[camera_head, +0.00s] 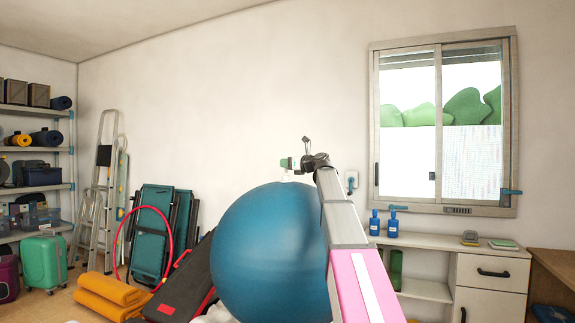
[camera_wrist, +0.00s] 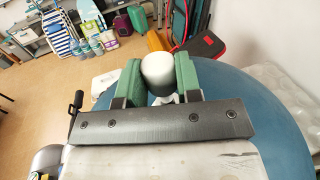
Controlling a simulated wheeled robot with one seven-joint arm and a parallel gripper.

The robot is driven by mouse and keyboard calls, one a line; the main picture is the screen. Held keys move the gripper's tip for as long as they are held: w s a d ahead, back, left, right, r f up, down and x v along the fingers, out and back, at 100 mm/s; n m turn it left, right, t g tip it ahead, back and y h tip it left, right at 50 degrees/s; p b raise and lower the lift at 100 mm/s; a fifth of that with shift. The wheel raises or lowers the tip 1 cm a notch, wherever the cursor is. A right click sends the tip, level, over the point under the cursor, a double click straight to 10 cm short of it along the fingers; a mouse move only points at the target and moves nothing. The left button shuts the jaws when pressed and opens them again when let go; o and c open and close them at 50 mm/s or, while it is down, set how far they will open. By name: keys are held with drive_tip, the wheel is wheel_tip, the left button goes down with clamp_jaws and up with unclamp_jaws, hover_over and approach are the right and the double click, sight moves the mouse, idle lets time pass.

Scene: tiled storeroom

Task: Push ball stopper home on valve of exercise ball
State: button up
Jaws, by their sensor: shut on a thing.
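The large blue exercise ball (camera_head: 264,255) stands in front of me in the head view, and its curved top (camera_wrist: 262,120) lies below my gripper in the wrist view. My gripper (camera_wrist: 159,82) has green finger pads shut on the ball stopper (camera_wrist: 158,68), a whitish rounded plug. In the head view my gripper (camera_head: 288,163) is just above the top of the ball. A small white part shows under the stopper in the wrist view, probably the valve; whether the two touch is hidden.
Folded teal chairs (camera_head: 152,235), a pink hoop (camera_head: 170,240) and yellow rolls (camera_head: 112,292) lie left of the ball. A white cabinet (camera_head: 488,275) with blue bottles (camera_head: 375,223) stands to the right under the window (camera_head: 443,125).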

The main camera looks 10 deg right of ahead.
drive_tip(key=shift+f, duration=1.6)
drive_tip(key=o, duration=1)
drive_tip(key=v, duration=1.1)
